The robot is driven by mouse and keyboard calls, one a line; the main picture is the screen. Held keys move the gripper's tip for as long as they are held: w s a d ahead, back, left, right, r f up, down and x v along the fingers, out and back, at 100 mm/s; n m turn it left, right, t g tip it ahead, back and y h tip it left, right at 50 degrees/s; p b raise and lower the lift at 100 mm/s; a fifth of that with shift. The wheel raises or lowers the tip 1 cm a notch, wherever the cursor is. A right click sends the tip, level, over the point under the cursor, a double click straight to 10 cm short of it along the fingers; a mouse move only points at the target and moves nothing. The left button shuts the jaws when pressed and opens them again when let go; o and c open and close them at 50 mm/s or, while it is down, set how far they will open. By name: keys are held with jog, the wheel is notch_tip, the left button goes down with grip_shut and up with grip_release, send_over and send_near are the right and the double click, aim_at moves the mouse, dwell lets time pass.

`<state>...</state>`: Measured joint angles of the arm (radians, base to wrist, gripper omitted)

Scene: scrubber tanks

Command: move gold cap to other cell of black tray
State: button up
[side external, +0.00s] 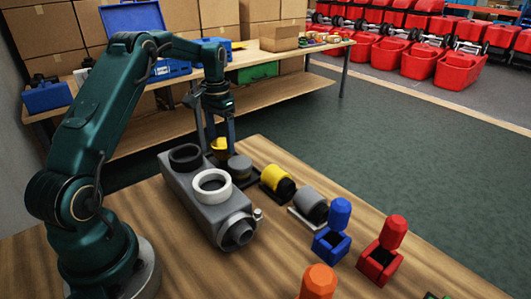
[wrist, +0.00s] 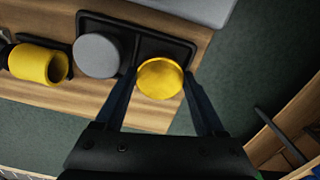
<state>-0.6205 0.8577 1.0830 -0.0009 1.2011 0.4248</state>
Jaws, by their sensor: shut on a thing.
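The gold cap (wrist: 160,79) is between the two fingers of my gripper (wrist: 160,84), which is shut on it. It also shows in the side external view (side external: 219,144), partly hidden by a finger. The black tray (wrist: 164,44) has two cells side by side in the wrist view. A grey cap (wrist: 97,55) sits in the left cell. The visible part of the right cell is empty. The gold cap overlaps the near edge of this right cell in the picture; its exact height over the tray is hard to tell.
A grey tank (side external: 196,200) with a black ring (side external: 185,152) and a white ring (side external: 212,181) stands beside the tray. A yellow cylinder (side external: 275,177) and a grey cylinder (side external: 308,198) lie nearby. Blue (side external: 331,243) and red (side external: 380,262) holders stand farther right.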

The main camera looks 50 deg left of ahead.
aim_at(222, 143)
jog(key=shift+f, duration=0.6)
jog(key=o, duration=1.3)
jog(key=shift+f, duration=0.1)
notch_tip(222, 143, up, 12)
jog(key=shift+r, duration=0.1)
jog(key=shift+r, duration=0.1)
